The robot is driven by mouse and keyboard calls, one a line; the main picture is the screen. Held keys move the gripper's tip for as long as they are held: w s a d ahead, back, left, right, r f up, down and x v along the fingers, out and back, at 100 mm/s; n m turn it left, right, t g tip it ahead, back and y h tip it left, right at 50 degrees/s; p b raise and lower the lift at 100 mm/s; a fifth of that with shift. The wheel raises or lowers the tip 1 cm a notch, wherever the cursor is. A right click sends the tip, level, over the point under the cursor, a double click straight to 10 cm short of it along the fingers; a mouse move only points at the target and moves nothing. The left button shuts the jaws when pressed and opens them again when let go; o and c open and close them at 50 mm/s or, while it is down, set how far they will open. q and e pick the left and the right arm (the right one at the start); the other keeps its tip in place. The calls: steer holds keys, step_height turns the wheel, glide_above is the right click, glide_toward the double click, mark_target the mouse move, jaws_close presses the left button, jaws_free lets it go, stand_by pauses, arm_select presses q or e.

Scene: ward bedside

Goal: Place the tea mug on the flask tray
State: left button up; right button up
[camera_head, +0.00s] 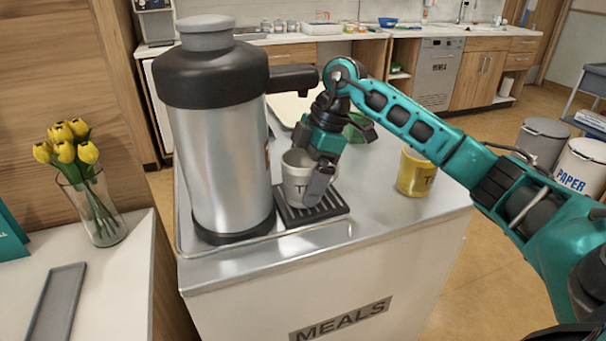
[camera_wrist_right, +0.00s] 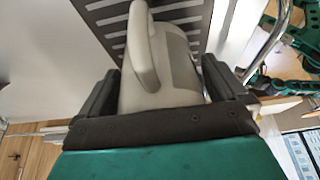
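A light grey mug with dark lettering beginning with T (camera_head: 296,178) is upright over the slatted black flask tray (camera_head: 341,206), beneath the flask's spout. I cannot tell whether its base touches the tray. My right gripper (camera_head: 324,172) has its fingers on both sides of the mug, and one finger hides part of it. In the right wrist view, the mug (camera_wrist_right: 178,75) fills the gap between the fingers (camera_wrist_right: 162,90), its handle pointing at the slatted tray (camera_wrist_right: 108,22). A yellow mug with lettering (camera_head: 413,174) stands apart to the right. My left gripper is not in view.
The large steel flask (camera_head: 222,150) stands on the trolley (camera_head: 372,222), close left of the mug. A low rail (camera_head: 270,256) edges the trolley. A green object (camera_head: 357,128) and a pale tray (camera_head: 287,108) lie behind. A tulip vase (camera_head: 100,212) stands on the left cabinet.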

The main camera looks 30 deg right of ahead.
steer(key=shift+r, duration=0.1)
steer(key=v, duration=0.5)
steer(key=shift+d+r+p, duration=0.15)
steer(key=shift+r+p, duration=0.25)
steer(key=s+d, duration=0.3)
steer(key=d, duration=0.8)
steer(key=shift+d+f, duration=0.25)
steer(key=shift+f, duration=0.05)
